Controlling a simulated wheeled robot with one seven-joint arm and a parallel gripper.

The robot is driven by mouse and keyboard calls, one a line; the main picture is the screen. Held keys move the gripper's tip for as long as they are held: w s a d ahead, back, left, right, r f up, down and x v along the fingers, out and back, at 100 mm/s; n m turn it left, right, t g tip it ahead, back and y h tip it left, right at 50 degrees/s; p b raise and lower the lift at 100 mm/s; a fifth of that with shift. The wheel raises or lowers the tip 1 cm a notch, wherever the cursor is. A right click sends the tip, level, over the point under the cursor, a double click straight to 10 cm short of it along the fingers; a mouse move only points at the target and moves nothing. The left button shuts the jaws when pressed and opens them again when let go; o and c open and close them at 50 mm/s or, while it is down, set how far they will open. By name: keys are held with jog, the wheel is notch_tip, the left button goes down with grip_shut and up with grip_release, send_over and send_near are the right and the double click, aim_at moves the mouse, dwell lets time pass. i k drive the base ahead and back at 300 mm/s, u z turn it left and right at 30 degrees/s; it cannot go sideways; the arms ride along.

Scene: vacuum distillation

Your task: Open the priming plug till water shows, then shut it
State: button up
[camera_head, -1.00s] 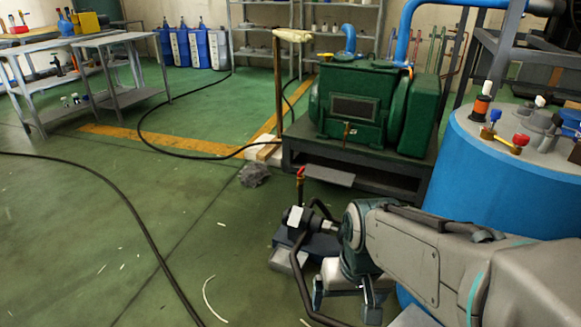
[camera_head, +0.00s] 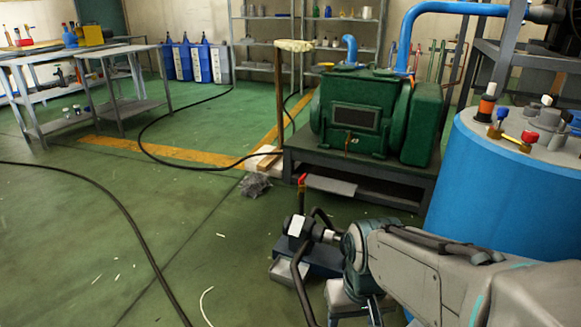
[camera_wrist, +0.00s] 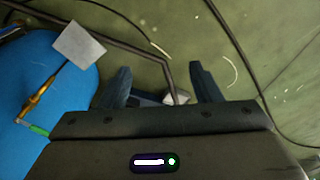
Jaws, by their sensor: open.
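A small dark pump (camera_head: 298,228) with a white label sits on a low base (camera_head: 312,257) on the floor, beside my forearm. A thin upright pipe with a red-handled valve (camera_head: 302,180) rises from it. I cannot make out the priming plug for certain, nor any water. My gripper (camera_wrist: 158,66) is open and empty, its two dark fingers apart and pointing away from the wrist camera. In the wrist view a dark block and a pale piece show between and beyond the fingers, partly hidden.
A blue tank (camera_head: 495,190) with valves on top stands at the right, close to my arm; it also shows in the wrist view (camera_wrist: 45,85). A green machine (camera_head: 355,115) stands on a metal frame behind. A black hose (camera_head: 120,215) crosses the otherwise open floor at left.

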aim_at(301, 180)
jog(key=u, duration=0.3)
jog(key=k, duration=0.4)
jog(key=u, duration=1)
jog(key=i, duration=0.9)
jog(key=z, duration=1.2)
jog(key=i, duration=0.5)
jog(key=z, duration=0.5)
